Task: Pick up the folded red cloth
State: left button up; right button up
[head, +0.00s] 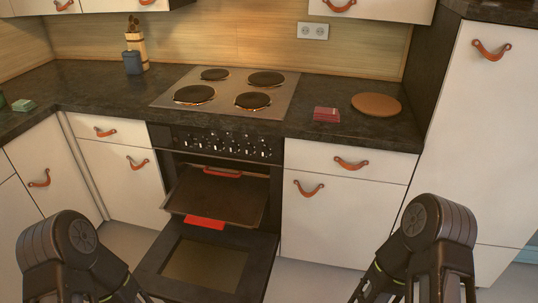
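The folded red cloth (326,115) lies as a small, flat block on the dark countertop, between the stove top and a round brown board. Nothing covers it. My two arms show at the bottom left and bottom right, well below the counter and apart from the cloth. Their grippers are outside the picture, so I cannot see their fingers.
The oven door (205,268) hangs open, with a tray (215,197) pulled out and red pieces at its edges. A green folded cloth (23,105) lies far left.

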aim_at(321, 113)
jog(key=i+l+u, duration=0.7)
jog(key=l, duration=0.15)
jog(key=l+u, duration=0.2)
jog(key=i+l+u, duration=0.25)
jog(key=l, duration=0.25)
jog(key=k+j, duration=0.05)
jog(key=k, duration=0.05)
